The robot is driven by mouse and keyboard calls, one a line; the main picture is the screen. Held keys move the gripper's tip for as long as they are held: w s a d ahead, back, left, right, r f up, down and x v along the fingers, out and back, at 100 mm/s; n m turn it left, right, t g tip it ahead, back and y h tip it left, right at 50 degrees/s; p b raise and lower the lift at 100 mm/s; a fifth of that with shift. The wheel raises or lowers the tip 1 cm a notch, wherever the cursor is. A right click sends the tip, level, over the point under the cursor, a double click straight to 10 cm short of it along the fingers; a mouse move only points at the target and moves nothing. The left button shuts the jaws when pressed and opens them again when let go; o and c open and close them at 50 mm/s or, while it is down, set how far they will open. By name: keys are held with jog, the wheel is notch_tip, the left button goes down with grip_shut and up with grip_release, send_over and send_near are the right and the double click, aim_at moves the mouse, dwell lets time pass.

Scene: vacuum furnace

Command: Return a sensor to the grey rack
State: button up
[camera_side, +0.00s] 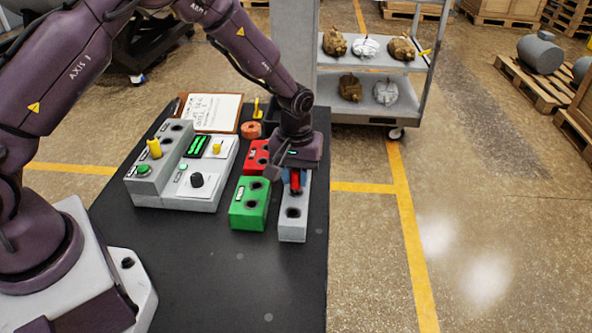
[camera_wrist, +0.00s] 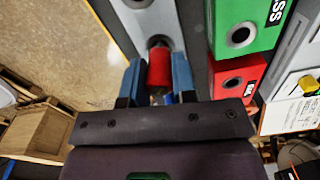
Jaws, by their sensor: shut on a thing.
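My gripper (camera_side: 293,180) is over the far part of the grey rack (camera_side: 292,230), pointing down. In the wrist view its two blue fingers (camera_wrist: 159,75) are shut on a red cylindrical sensor (camera_wrist: 159,64). The sensor also shows in the side view (camera_side: 296,182). The sensor's far end lines up with a round hole in the grey rack (camera_wrist: 120,20); I cannot tell whether its tip is inside. The near hole of the rack (camera_side: 292,212) looks empty in the side view. The rack's far part is hidden by my gripper.
A green rack (camera_side: 247,212) and a red rack (camera_side: 254,160) stand close to the left. A clipboard (camera_side: 212,112) and orange tape roll (camera_side: 251,129) lie behind. The table's front is clear.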

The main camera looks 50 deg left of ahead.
jog(key=shift+f, duration=0.6)
dwell(0.6)
jog(key=o, duration=1.4)
jog(key=shift+r, duration=3.05)
